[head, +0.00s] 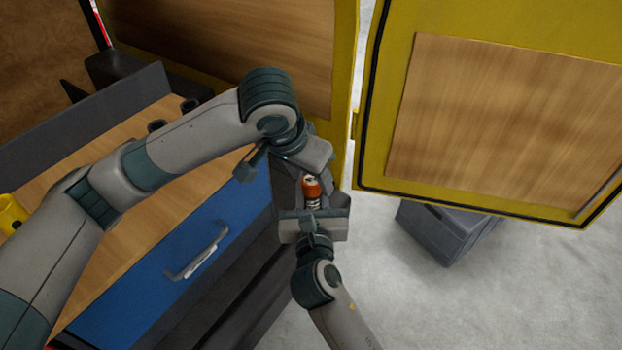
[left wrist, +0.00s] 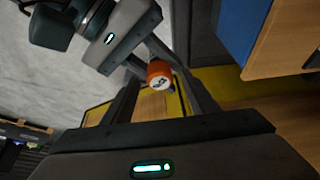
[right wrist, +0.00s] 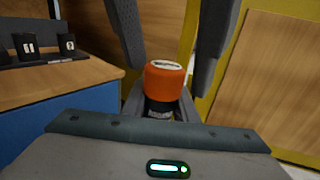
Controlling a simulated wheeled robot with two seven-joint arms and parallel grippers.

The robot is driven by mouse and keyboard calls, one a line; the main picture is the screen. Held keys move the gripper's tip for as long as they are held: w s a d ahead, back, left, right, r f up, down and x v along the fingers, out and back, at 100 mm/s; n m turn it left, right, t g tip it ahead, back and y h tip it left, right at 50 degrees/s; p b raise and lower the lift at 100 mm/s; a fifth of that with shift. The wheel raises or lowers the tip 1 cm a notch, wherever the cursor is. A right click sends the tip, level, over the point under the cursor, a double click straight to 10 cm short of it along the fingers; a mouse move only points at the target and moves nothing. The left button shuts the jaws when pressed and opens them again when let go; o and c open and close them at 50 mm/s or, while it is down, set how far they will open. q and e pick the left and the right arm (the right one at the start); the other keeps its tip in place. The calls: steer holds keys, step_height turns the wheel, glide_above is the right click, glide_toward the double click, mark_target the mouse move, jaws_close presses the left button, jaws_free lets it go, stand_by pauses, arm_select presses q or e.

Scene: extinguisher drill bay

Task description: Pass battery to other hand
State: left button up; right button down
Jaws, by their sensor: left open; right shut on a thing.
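The battery, a cylinder with an orange cap and a dark lower body, stands upright in the head view (head: 311,187). My right gripper (head: 313,207) is shut on its lower part; the orange cap sticks out above the jaws in the right wrist view (right wrist: 165,82). My left gripper (head: 298,180) is open, and its two fingers reach down on either side of the cap in the right wrist view. In the left wrist view the cap (left wrist: 160,80) shows between the open left fingers. Whether a finger touches it I cannot tell. The arm and gripper partly hide the battery's lower body.
A workbench with a wooden top and a blue drawer (head: 205,262) with a handle lies to the left. Yellow-framed wooden panels (head: 490,120) stand behind and to the right. A grey crate (head: 445,232) is on the floor under the right panel. The floor at lower right is clear.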

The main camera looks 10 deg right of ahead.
arm_select(q)
steer(key=v, duration=1.1)
steer(key=shift+r, duration=0.3)
